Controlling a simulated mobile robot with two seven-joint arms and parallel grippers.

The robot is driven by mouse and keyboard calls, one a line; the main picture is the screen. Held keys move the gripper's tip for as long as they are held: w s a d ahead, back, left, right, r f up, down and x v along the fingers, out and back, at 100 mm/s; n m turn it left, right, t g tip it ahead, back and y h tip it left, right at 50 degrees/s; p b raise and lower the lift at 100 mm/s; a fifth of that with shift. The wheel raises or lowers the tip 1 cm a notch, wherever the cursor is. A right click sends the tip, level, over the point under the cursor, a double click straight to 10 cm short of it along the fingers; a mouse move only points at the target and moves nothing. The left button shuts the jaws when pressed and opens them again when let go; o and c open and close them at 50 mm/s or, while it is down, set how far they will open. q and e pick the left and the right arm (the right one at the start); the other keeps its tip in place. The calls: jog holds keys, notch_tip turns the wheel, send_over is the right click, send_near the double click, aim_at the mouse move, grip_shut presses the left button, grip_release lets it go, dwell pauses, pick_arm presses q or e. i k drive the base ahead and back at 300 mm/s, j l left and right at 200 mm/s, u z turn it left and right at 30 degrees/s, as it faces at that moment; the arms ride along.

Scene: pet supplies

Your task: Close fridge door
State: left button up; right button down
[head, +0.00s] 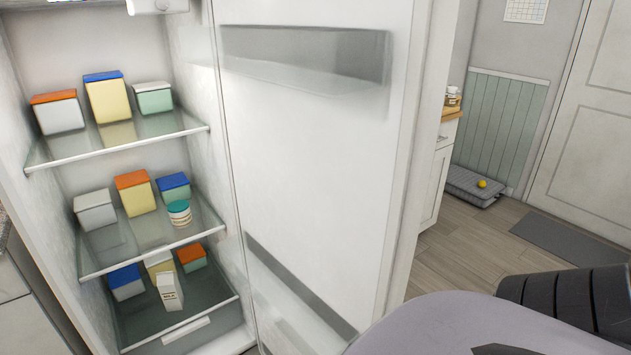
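The fridge (25,175) stands open on the left, with its lit shelves showing. The fridge door (315,155) is swung wide open to the right of the shelves, and its white inner side with two grey door bins faces me. The outer face and handle of the door are hidden. Neither of my grippers shows in the head view.
Shelves hold several lidded boxes, a round teal-lidded tub (179,213) and a milk carton (169,291).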

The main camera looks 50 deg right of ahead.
aim_at(331, 110)
jog(key=k+l, duration=0.15)
jog(key=l, duration=0.25)
jog(key=k+l, duration=0.1)
jog(key=l, duration=0.3)
jog(key=k+l, duration=0.15)
jog(key=l, duration=0.25)
jog(key=k+l, duration=0.1)
jog(key=l, duration=0.3)
jog(key=k+l, duration=0.15)
jog(key=l, duration=0.25)
jog(key=k+l, duration=0.15)
jog(key=l, duration=0.25)
jog(key=k+l, duration=0.1)
jog(key=l, duration=0.3)
